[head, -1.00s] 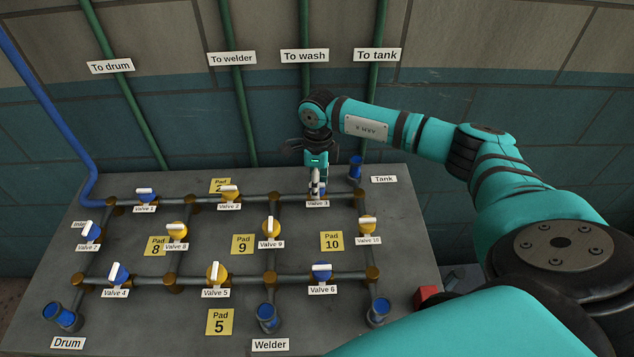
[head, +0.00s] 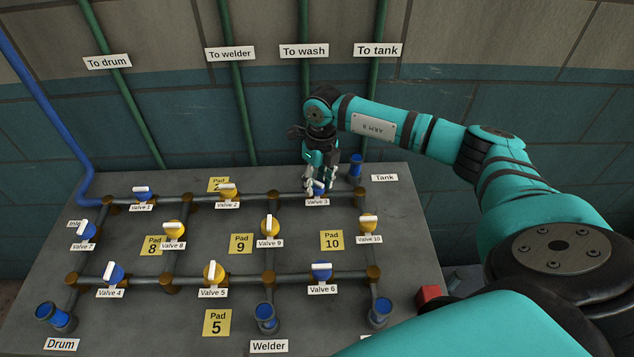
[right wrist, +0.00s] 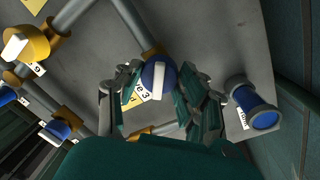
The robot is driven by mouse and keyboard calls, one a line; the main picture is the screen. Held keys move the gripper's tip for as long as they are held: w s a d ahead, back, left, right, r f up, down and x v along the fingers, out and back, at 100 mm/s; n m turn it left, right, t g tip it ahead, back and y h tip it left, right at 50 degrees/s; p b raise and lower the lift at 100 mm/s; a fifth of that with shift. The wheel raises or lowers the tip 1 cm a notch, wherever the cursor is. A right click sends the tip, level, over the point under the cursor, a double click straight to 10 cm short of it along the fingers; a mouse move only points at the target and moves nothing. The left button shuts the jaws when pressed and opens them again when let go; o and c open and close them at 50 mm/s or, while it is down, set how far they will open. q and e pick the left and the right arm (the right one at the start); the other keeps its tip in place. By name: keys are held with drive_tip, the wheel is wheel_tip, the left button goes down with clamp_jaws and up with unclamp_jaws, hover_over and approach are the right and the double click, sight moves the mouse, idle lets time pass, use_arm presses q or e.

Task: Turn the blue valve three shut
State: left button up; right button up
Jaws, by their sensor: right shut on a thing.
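Valve three is a blue round valve with a white bar handle, on the back pipe near the tank end. In the head view its blue body (head: 319,190) shows partly behind my right gripper (head: 318,184), above its "Valve 3" label. In the right wrist view, the valve (right wrist: 149,76) sits between the two fingers of my right gripper (right wrist: 163,92), which is shut on it. Its white handle (right wrist: 158,80) lies at a slant to the grey pipe (right wrist: 136,28). My left gripper is not in view.
Blue valve 6 (head: 321,270) and yellow valve 10 (head: 368,222) are nearby on the grey panel (head: 300,325). The blue tank outlet (head: 356,166) stands close to the right of my gripper. A red block (head: 428,294) is at the panel's right edge.

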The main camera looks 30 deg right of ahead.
sight(322, 185)
drive_tip(key=m, duration=0.5)
drive_tip(key=shift+m+b, duration=0.3)
drive_tip(key=shift+b, duration=0.05)
drive_tip(key=m, duration=0.4)
drive_tip(key=shift+m+t, duration=0.4)
drive_tip(key=o, duration=1.1)
drive_tip(key=shift+s, duration=0.1)
drive_tip(key=shift+o, duration=0.2)
drive_tip(key=shift+r, duration=0.15)
wheel_tip(322, 185, up, 12)
drive_tip(key=shift+s+d, duration=0.3)
drive_tip(key=shift+d, duration=0.05)
drive_tip(key=shift+f, duration=0.2)
